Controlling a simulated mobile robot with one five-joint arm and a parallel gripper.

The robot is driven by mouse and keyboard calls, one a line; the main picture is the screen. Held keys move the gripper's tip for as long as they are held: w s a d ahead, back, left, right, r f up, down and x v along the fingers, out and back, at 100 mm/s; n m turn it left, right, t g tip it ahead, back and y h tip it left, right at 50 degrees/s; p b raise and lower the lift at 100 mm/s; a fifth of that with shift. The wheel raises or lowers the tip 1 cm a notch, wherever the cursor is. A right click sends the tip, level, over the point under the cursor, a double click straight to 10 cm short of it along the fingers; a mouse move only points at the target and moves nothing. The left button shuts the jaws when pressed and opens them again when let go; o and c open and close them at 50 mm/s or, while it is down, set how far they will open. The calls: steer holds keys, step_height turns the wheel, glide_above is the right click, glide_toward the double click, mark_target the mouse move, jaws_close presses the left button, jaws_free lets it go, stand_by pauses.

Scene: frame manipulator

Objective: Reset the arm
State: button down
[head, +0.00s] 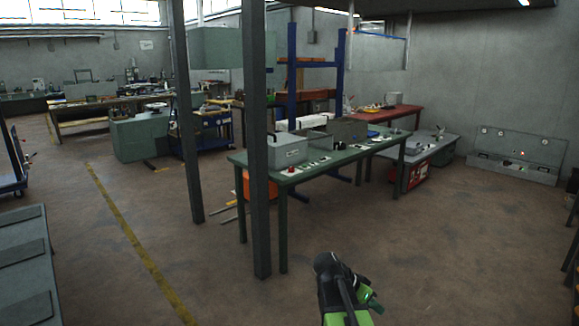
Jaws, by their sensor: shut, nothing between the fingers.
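My arm shows at the bottom centre, black and bright green, folded close to my body. My gripper (369,298) is at the right side of this folded arm, low over the open floor. It is shut and holds nothing. It touches no object and is well apart from the green workbench. The arm's lower part is cut off by the bottom edge of the picture.
A green workbench (338,160) with boxes and small parts stands ahead. Two dark posts, the nearer one (256,150) in front of its left end, rise from the floor. An open grey case (515,168) is at the right wall. The brown floor (440,240) around my arm is clear.

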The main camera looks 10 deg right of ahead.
steer(key=s+a+f+n+y, duration=0.1)
steer(key=a+f+n+y, duration=0.2)
steer(key=a+n, duration=0.4)
steer(key=s+a+f+n+t+y, duration=0.1)
steer(key=a+n+y, duration=0.4)
steer(key=a, duration=1.2)
step_height(320, 180, down, 2)
steer(key=shift+s+n, duration=0.5)
steer(key=shift+n, duration=0.6)
